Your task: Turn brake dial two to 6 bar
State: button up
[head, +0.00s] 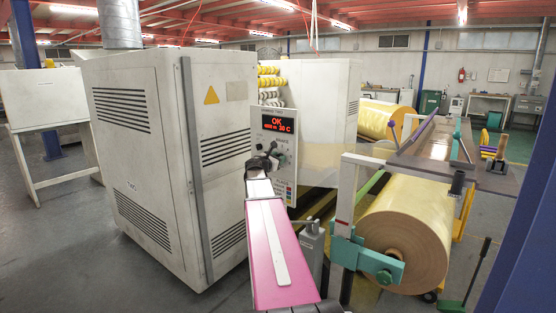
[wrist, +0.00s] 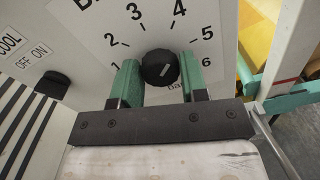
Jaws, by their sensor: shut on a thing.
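The brake dial is a black round knob (wrist: 160,68) on a white panel printed 1 to 6, with "bar" below right. Its short pale mark slants from lower left to upper right; which number it points to is hard to tell. My gripper (wrist: 158,78) is shut on the knob, one green finger at each side. In the head view my gripper (head: 263,161) is at the control panel (head: 286,172), and my arm hides the dial there. The heading above the numbers is cut off after "B", so the dial's number cannot be read.
The panel's red display (head: 278,124) reads OK. A COOL off/on switch (wrist: 53,84) is left of the dial. A large yellow roll (head: 405,225) on a teal-and-white stand (head: 367,258) is right of my arm. A white machine cabinet (head: 165,160) is on the left.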

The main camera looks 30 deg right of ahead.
jog(key=shift+s+f+m, duration=0.1)
jog(key=shift+m, duration=3.5)
jog(key=shift+s+f+m, duration=0.1)
jog(key=shift+m, duration=3.5)
jog(key=o, duration=0.9)
jog(key=shift+w+r, duration=0.1)
jog(key=v, duration=1)
jog(key=shift+s+a, duration=0.2)
jog(key=shift+a, duration=0.15)
